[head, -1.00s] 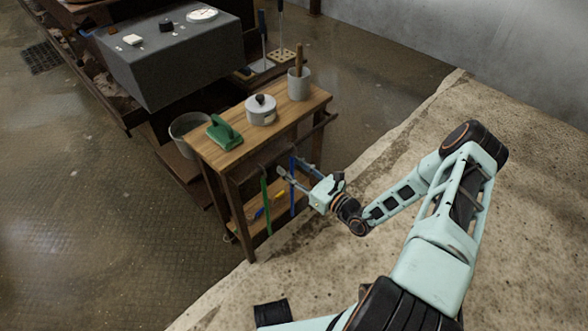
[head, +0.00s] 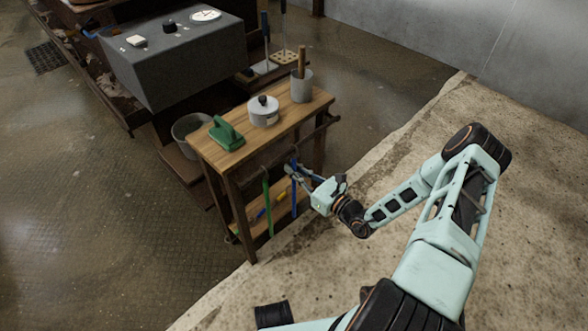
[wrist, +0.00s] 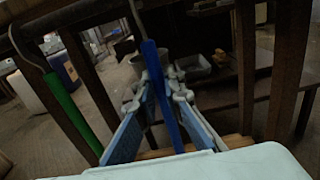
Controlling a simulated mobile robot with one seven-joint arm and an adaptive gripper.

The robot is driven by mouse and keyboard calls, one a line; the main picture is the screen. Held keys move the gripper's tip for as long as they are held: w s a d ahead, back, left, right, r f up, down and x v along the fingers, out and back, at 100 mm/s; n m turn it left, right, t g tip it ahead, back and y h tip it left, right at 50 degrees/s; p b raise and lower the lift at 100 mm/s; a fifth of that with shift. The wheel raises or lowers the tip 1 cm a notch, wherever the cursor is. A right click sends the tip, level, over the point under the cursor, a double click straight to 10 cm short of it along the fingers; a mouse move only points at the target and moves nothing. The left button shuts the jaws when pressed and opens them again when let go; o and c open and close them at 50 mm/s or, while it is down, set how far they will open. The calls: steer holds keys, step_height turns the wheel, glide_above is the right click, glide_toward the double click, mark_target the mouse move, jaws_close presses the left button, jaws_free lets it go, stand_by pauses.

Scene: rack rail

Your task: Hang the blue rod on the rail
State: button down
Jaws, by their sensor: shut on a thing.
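The blue rod (head: 294,200) stands upright at the front side of the wooden table, and it also shows in the wrist view (wrist: 164,100). My gripper (head: 292,170) is shut on its upper part, with a finger on either side in the wrist view (wrist: 155,82). A thin grey piece (wrist: 134,18) continues above the blue part. The dark rail (head: 325,122) runs along the table's side and crosses the top of the wrist view (wrist: 75,17). Whether the rod's top touches the rail is unclear. A green rod (head: 266,207) hangs to the left on a grey hook (wrist: 28,48).
A bucket (head: 190,130) stands behind. The floor on the right is clear.

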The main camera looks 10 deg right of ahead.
steer(key=shift+s+d+r+p, duration=0.1)
steer(key=shift+s+r+p, duration=0.05)
steer(key=shift+r+p, duration=0.55)
steer(key=shift+d+r, duration=0.1)
steer(key=shift+r, duration=0.1)
steer(key=shift+s+d+r+p, duration=0.25)
steer(key=shift+s+r+p, duration=0.2)
steer(key=shift+p, duration=0.2)
steer(key=p+v, duration=0.1)
steer(key=v, duration=0.6)
steer(key=shift+w, duration=0.1)
stand_by(1.4)
